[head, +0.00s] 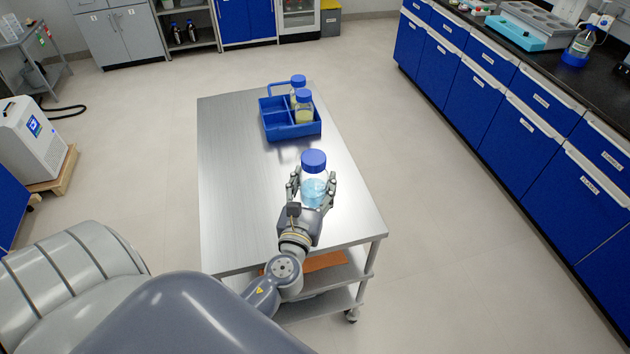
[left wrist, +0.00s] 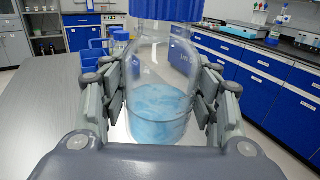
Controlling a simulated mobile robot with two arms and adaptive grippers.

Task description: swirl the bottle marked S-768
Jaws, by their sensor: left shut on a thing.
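A clear bottle with a blue cap and light blue liquid (head: 314,188) is near the front right of the steel table (head: 235,190). My left gripper (head: 313,186) is shut on its body, with one finger on each side. The bottle looks upright in the left wrist view (left wrist: 160,105), where its cap is cut off by the top edge. I cannot tell whether its base touches the table. No marking S-768 can be read on it. My right gripper is not in view.
A blue carrier (head: 283,131) on the far part of the table holds two blue-capped bottles, the nearer with yellowish liquid (head: 304,112). The table's left side is bare. A blue-fronted counter (head: 500,95) runs along the right, across open floor.

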